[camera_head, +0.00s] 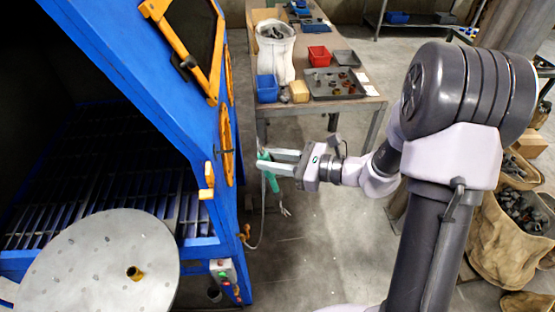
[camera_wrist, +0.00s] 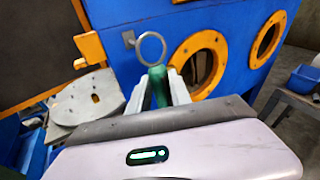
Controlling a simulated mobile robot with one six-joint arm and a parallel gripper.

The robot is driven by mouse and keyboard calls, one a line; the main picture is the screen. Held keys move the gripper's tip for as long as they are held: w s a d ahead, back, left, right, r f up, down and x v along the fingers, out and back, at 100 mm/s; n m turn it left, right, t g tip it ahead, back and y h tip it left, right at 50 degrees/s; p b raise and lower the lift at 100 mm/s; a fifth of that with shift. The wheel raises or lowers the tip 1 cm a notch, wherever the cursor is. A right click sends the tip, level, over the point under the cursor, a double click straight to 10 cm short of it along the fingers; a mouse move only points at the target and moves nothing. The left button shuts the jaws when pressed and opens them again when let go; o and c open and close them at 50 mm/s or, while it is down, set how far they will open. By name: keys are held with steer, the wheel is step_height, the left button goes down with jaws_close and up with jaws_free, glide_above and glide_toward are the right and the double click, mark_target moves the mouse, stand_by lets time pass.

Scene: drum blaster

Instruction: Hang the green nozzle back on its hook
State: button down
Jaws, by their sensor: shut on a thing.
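My gripper (camera_head: 267,162) is shut on the green nozzle (camera_head: 270,180) beside the right side of the blue blasting cabinet (camera_head: 205,105). In the wrist view the nozzle (camera_wrist: 158,88) stands between the pale fingers (camera_wrist: 159,92); its lower part is hidden by my gripper body. A metal ring hook (camera_wrist: 150,35) sticks out from a small plate on the blue wall. In the picture the ring lies just above the nozzle's top end. I cannot tell whether they touch.
A thin hose (camera_head: 262,222) hangs below the nozzle near the cabinet. Yellow-rimmed ports (camera_wrist: 200,64) are set in the blue wall. A round metal plate (camera_head: 95,265) is at the cabinet front. A table (camera_head: 290,108) with bins stands behind. Sacks (camera_head: 510,240) are at the right.

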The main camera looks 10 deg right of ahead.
steer(key=a+f+b, duration=0.1)
steer(key=a, duration=0.6)
steer(key=shift+f, duration=0.3)
steer(key=shift+w+a, duration=0.1)
stand_by(0.5)
steer(key=c, duration=1.1)
jaws_free()
